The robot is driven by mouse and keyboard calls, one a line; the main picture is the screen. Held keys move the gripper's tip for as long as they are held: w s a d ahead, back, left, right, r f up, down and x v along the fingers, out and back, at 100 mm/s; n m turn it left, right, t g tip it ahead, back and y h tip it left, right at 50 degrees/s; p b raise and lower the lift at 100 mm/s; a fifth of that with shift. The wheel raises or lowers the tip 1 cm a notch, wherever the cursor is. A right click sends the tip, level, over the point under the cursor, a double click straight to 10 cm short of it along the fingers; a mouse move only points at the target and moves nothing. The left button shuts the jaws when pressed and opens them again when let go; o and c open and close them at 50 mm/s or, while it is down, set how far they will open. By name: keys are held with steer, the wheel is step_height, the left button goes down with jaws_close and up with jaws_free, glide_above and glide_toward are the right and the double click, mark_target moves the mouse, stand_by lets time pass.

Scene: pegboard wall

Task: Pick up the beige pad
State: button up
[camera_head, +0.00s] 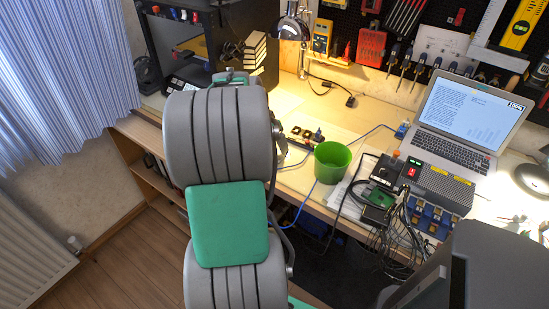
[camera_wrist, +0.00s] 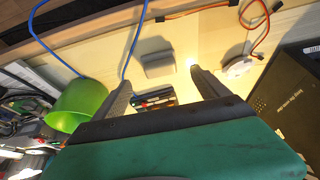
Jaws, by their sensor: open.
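A small greyish-beige block (camera_wrist: 159,66), which looks like the beige pad, lies on the light wooden table in the wrist view. Its colour is dull in this light, and a dark shadow lies beside it. My gripper (camera_wrist: 160,78) is open and empty. Its two dark fingers point toward the table, one on each side of the pad in the picture, and the pad shows a little beyond the fingertips. They do not appear to touch it. In the head view my arm covers the gripper, and I cannot make out the pad there.
A green cup (camera_head: 332,162) stands on the table; it also shows left in the wrist view (camera_wrist: 80,104). Several coloured small items (camera_wrist: 153,97) lie between the fingers. A dark box (camera_wrist: 288,100) is at right. Blue cable (camera_wrist: 133,45) and red wires (camera_wrist: 262,22) run nearby.

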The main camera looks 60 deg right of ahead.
mark_target(274, 151)
steer(key=x, duration=0.5)
steer(key=shift+f, duration=0.4)
steer(key=shift+a, duration=0.1)
steer(key=c, duration=1.6)
